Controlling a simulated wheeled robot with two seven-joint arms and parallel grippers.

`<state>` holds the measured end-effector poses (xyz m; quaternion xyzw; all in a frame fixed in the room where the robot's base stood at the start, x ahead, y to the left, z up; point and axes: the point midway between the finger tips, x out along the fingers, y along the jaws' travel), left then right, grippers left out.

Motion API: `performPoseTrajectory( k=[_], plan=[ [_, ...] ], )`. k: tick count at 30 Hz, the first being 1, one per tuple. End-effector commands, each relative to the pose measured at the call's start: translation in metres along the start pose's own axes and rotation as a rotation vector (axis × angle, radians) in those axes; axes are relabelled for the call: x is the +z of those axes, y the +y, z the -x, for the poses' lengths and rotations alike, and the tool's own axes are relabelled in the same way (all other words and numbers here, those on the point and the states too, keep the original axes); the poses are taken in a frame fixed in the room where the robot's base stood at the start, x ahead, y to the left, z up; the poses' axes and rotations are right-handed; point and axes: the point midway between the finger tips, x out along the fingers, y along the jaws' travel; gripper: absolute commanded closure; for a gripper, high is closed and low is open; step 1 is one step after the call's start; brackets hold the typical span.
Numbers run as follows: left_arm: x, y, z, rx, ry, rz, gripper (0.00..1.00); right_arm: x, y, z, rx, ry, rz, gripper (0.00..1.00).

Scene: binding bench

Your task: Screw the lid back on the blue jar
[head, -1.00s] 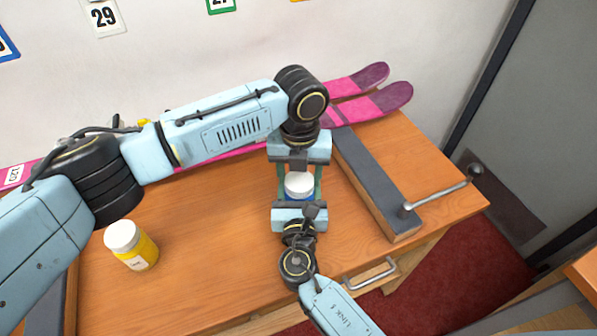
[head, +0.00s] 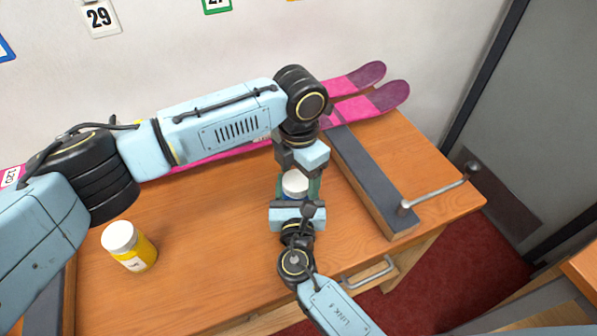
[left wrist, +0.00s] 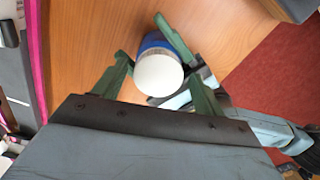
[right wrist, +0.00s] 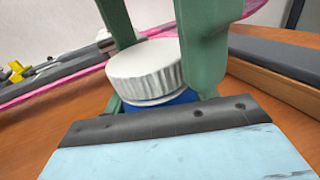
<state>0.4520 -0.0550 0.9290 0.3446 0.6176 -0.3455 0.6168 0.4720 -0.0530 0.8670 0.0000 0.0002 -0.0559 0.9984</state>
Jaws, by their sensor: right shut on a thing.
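The blue jar (right wrist: 160,103) stands upright on the bench with its white ribbed lid (right wrist: 146,68) on top. A pale rim shows just under the lid; I cannot tell how tight it is. My right gripper (head: 296,200) is shut on the jar's body, low at the near side. My left gripper (left wrist: 158,72) points down from above with its fingers apart, one on each side of the lid. The jar's lower part is mostly hidden in the head view.
A yellow jar with a white lid (head: 120,236) stands at the left of the wooden bench (head: 210,240). A grey-topped bar with a metal handle (head: 372,180) lies right of the grippers. Pink skis (head: 365,100) lie along the back.

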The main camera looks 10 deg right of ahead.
Motion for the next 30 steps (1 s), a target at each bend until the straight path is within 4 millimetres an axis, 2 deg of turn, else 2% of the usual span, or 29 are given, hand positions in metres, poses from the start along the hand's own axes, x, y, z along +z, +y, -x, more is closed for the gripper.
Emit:
performPoseTrajectory(
  k=[11,21,30],
  plan=[
    [0.0,0.001,0.002,0.002,0.001,0.003,0.24,-0.001,-0.001,0.0,-0.001,0.001,0.001,1.0],
    [0.0,0.001,0.042,0.002,-0.001,0.003,0.24,-0.001,0.0,0.001,-0.001,0.001,0.001,1.0],
    [0.0,0.001,0.044,0.002,0.0,0.004,0.25,-0.001,0.0,0.0,-0.001,0.001,0.001,1.0]
  ],
)
